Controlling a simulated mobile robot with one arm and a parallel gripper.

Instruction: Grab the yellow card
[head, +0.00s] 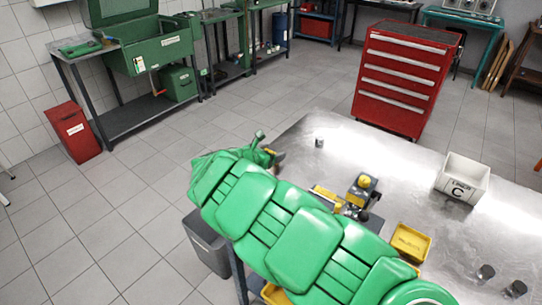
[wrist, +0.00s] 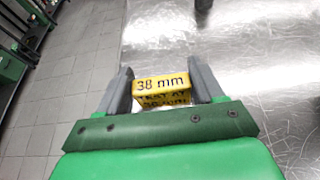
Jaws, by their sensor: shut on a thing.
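The yellow card (wrist: 162,88) is in the wrist view, a block-like piece with "38 mm" in black on its top face and more dark text below. It sits between the two grey fingers of my gripper (wrist: 163,80), which is shut on it. In the head view my gripper (head: 272,155) is at the far end of my green arm, by the left edge of the metal table (head: 300,165). Only a small bit of yellow shows there, so the card is mostly hidden in that view. I cannot tell whether the card touches the table.
On the table are a small metal cylinder (head: 319,142), a black and yellow device (head: 361,192), a yellow tray (head: 411,241), a white bin marked C (head: 452,187) and metal cylinders (head: 485,273). A red drawer cabinet (head: 402,78) stands behind. The table's middle is clear.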

